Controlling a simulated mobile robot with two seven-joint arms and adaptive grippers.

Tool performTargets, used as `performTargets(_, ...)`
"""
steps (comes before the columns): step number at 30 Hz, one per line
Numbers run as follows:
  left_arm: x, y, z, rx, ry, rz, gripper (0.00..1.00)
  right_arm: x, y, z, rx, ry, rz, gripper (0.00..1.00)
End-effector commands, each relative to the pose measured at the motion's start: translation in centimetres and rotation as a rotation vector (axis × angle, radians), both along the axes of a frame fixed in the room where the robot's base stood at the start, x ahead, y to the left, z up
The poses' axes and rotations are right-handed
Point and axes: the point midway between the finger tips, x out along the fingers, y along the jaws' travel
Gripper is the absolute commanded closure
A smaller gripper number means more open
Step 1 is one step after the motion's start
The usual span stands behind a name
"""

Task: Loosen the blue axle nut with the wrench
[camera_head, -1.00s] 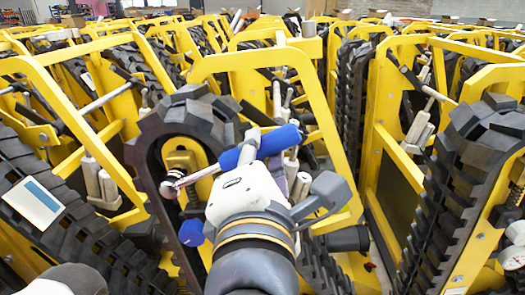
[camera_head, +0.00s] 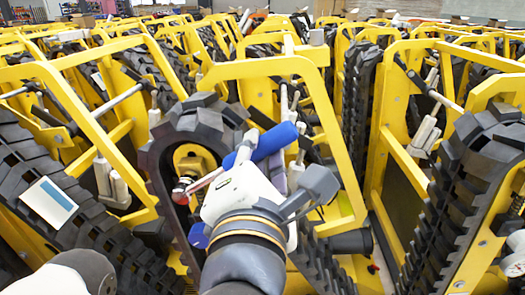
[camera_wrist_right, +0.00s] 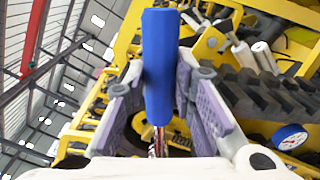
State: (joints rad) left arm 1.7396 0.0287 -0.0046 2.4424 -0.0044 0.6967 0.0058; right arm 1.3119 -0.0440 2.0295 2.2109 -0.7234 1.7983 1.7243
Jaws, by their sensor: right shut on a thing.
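The wrench's blue handle (camera_head: 272,142) sits between the fingers of my right gripper (camera_head: 268,158), which is shut on it. In the right wrist view the handle (camera_wrist_right: 159,70) stands upright between the purple-grey finger pads. The wrench's shank and head (camera_head: 184,190) reach left to the hub (camera_head: 191,160) inside the front black track. The head appears to be at the axle, but I cannot tell how it is seated. The blue axle nut cannot be made out clearly there. My left gripper is out of view; only part of that arm shows at lower left.
Yellow frames with black tracks stand close on both sides and behind. A blue-rimmed gauge (camera_wrist_right: 290,137) is at right in the wrist view. A blue part (camera_head: 198,236) shows below the wrench. A white-and-blue card (camera_head: 48,203) lies on the left track. Free room is narrow.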

Motion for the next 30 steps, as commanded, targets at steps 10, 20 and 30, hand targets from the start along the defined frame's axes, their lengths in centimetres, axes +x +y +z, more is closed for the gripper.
performTargets(10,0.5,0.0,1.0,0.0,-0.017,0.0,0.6,0.0,0.6,1.0,-0.066,-0.001,0.001,1.0)
performTargets(20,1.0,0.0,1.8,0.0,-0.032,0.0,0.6,0.0,1.1,1.8,-0.109,-0.003,0.001,1.0)
performTargets(30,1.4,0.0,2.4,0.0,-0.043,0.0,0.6,0.0,1.7,2.1,-0.165,0.002,0.0,1.0)
